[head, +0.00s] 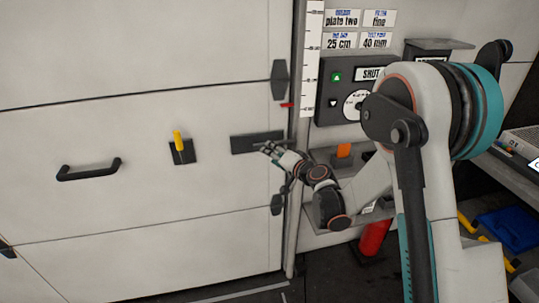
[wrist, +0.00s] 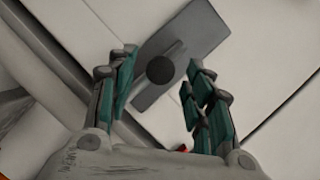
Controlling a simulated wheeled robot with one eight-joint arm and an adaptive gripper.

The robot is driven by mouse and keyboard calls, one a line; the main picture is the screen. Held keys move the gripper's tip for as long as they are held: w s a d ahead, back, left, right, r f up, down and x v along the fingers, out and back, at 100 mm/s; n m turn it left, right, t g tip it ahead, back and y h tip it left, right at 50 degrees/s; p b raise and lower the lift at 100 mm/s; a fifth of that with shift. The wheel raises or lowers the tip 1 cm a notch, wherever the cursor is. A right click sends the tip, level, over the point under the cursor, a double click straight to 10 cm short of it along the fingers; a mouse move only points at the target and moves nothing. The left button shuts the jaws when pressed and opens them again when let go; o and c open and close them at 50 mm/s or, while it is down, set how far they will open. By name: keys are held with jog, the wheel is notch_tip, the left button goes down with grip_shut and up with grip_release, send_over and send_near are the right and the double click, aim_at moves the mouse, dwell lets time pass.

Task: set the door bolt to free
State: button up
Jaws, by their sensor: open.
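A dark grey plate (head: 242,145) on the pale door, near its right edge, looks like the door bolt. In the wrist view the plate (wrist: 203,30) carries a narrow bar with a round dark knob (wrist: 160,70). The bar lies along the plate's length. My gripper (head: 268,150) is open in front of the plate's right part. In the wrist view its fingers (wrist: 160,66) stand on either side of the knob, apart from it as far as I can tell. The gripper hides part of the plate in the head view.
A yellow lever (head: 178,140) on a black plate and a black pull handle (head: 88,170) sit left on the door. A control panel (head: 340,97) marked "SHUT" is right of the door frame. Dark hinge-like fittings (head: 279,80) and a red tab (head: 287,105) are nearby.

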jog(key=shift+x, duration=1.65)
grip_shut()
jog(key=a, duration=0.2)
jog(key=s+a+b, duration=0.1)
jog(key=a, duration=0.2)
jog(key=shift+s+r, duration=0.1)
jog(key=shift+s, duration=0.1)
